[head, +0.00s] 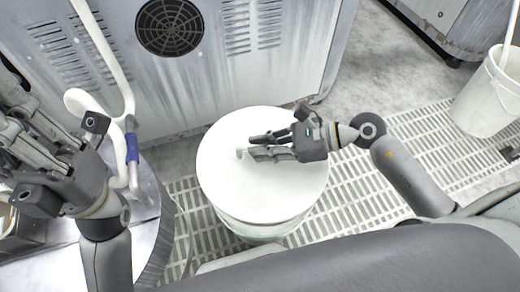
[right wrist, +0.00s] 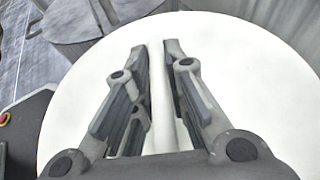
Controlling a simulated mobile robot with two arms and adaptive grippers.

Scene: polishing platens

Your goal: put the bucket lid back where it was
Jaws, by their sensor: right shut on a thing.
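The round white lid (head: 225,190) lies over the top of a pale bucket (head: 255,232) in the middle of the head view. Whether it touches the rim all round cannot be told. My right gripper (head: 247,153) reaches in from the right above the lid, shut on its slim white handle (right wrist: 160,85). In the right wrist view the fingers (right wrist: 158,75) lie on either side of this handle, with the lid (right wrist: 235,60) behind. My left gripper (head: 40,150) is at the left edge, far from the lid; its fingertips are not clear.
A grey metal cabinet (head: 225,85) with vents stands behind the bucket. A slatted floor grate (head: 352,185) lies around it. A white hose (head: 123,80) and a round metal platform (head: 145,215) are at left. Another white bucket (head: 485,105) stands at far right.

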